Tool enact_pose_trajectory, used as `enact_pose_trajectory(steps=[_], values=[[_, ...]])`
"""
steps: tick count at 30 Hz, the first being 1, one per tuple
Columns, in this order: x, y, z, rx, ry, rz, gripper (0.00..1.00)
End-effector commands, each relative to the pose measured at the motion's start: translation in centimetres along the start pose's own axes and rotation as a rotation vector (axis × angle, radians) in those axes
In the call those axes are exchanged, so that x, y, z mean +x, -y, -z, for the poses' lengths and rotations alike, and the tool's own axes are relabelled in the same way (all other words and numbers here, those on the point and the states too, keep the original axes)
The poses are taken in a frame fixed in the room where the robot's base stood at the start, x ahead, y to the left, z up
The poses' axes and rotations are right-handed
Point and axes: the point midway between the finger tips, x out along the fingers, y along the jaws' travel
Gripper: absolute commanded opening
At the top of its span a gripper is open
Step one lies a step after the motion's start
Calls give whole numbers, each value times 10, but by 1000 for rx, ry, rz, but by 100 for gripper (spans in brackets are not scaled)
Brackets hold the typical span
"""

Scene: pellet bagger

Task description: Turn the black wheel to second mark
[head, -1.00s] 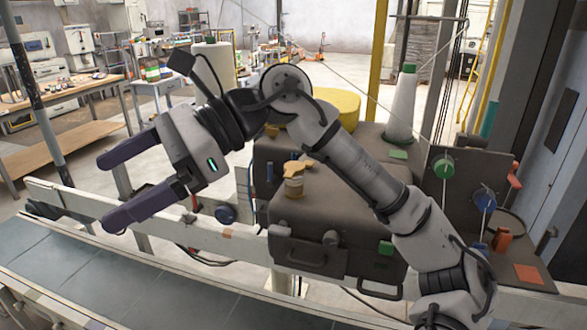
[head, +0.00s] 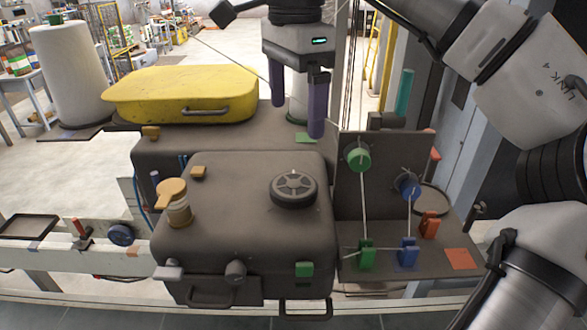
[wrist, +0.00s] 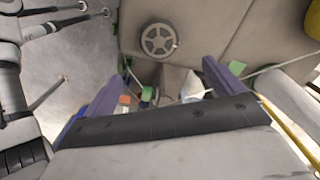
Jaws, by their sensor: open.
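The black wheel (head: 294,188) lies flat on top of the grey-brown machine housing (head: 235,215), near its right end. It is a round spoked handwheel, and it also shows in the wrist view (wrist: 159,41) at the top middle. No marks around its rim are clear enough to read. My gripper (head: 297,120) points down with its two purple fingers apart and empty. In the head view it appears above and behind the wheel, not touching it. In the wrist view the two fingers (wrist: 168,85) stand apart, with the wheel beyond them.
A panel at right carries a green pulley (head: 357,157), a blue pulley (head: 408,185), strings and green and blue clips. A tan-capped jar (head: 178,206) stands on the housing's left. A yellow lid (head: 181,93) lies behind. Open air lies above the housing.

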Motion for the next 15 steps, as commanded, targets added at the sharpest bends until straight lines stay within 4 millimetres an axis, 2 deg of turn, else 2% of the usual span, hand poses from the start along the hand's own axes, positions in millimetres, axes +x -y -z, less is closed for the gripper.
enact_pose_trajectory(steps=[4, 15], values=[[28, 0, -1, -6, 4, -1, 94], [86, 0, -1, -3, 4, -1, 94]])
